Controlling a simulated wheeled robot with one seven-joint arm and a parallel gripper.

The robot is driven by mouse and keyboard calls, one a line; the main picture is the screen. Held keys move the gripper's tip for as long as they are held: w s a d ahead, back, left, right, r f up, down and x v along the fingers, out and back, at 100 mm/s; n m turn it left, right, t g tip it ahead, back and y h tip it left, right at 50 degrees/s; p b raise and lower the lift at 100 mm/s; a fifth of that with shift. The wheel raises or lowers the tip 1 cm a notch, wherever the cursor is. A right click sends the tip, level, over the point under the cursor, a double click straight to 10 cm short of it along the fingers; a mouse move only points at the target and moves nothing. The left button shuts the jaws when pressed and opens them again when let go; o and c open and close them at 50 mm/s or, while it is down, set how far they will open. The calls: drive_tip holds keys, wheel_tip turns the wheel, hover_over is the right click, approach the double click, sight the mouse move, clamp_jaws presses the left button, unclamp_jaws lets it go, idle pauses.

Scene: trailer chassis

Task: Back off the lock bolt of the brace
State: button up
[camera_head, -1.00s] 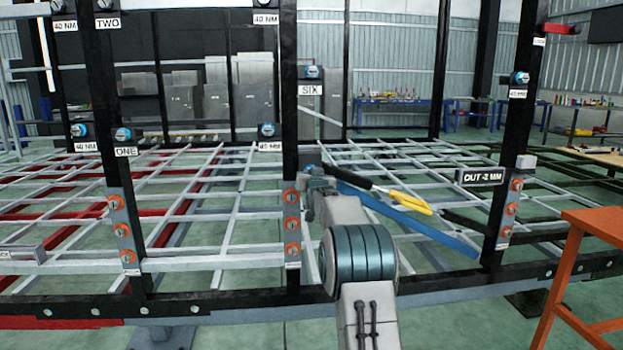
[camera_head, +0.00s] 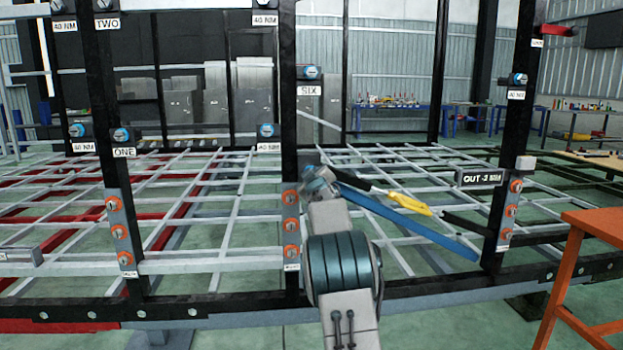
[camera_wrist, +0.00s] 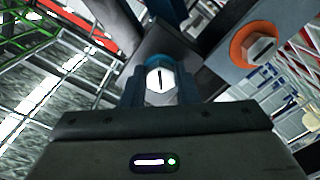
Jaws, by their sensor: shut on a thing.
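The brace is a blue bar (camera_head: 410,222) that slopes down to the right from the middle black post to the right post. Its lock bolt, a silver hex head with a dark slot (camera_wrist: 160,78) and a blue collar, shows in the wrist view. My gripper (camera_wrist: 160,90) is shut on this bolt, one finger on each side. In the head view my gripper (camera_head: 318,182) is at the brace's upper left end, and my wrist hides the bolt there. A black lever with a yellow grip (camera_head: 408,202) lies just above the brace.
An orange-washered bolt (camera_wrist: 255,45) on a grey plate is close right of my gripper. A sign reading about OUT -2 MM (camera_head: 482,178) is on the right post. An orange stand (camera_head: 590,225) is at the right. Grey lattice bars (camera_head: 220,220) spread behind the posts.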

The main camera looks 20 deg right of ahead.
drive_tip(key=shift+r+n, duration=0.15)
drive_tip(key=shift+n, duration=0.55)
drive_tip(key=shift+d, duration=0.1)
drive_tip(key=o, duration=1)
drive_tip(key=shift+d, duration=0.1)
drive_tip(key=shift+a, duration=0.2)
drive_tip(key=b+v, duration=0.1)
drive_tip(key=v, duration=1.2)
drive_tip(key=shift+s, duration=0.35)
